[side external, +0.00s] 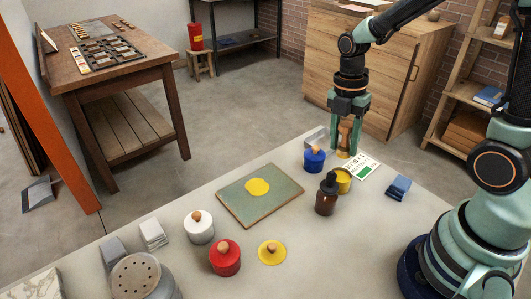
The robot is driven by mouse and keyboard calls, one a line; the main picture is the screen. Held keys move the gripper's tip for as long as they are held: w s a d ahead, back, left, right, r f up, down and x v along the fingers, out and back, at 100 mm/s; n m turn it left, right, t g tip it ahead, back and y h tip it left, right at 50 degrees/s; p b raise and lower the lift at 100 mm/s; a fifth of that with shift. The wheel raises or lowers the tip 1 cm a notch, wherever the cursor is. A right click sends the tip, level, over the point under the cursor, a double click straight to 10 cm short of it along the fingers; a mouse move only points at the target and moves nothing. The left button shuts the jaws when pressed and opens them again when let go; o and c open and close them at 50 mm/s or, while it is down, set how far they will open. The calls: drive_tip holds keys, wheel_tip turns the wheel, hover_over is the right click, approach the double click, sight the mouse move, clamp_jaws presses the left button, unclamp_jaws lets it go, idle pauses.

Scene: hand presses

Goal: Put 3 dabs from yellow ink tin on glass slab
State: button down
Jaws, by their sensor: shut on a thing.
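The glass slab (285,205) lies flat in the middle of the table, greenish with a tan edge. One round yellow ink patch (257,187) is on it. The yellow ink tin (342,185) stands open to the right of the slab, behind a brown bottle. Its yellow lid (272,252) with a wooden knob lies on the table in front of the slab. My gripper (347,122) is shut on a wooden-handled tool (345,134) with a yellow lower end. The tool shows just above the tin in the picture; I cannot tell whether it is over or behind it.
The brown bottle (326,197) and a blue tin (314,160) stand close to the yellow tin. A printed card (362,167) and blue cloth (398,187) lie to the right. White (199,230) and red (225,260) lidded tins stand front left.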

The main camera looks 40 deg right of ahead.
drive_tip(key=w+a+f+t, duration=0.1)
drive_tip(key=w+a, duration=0.3)
drive_tip(key=a, duration=0.5)
drive_tip(key=w+a+f, duration=0.2)
drive_tip(key=w+a, duration=0.3)
drive_tip(key=a, duration=0.3)
drive_tip(key=shift+f, duration=2.55)
drive_tip(key=shift+s+f, duration=0.1)
drive_tip(key=shift+f, duration=0.45)
wheel_tip(320, 180, up, 7)
idle(1.0)
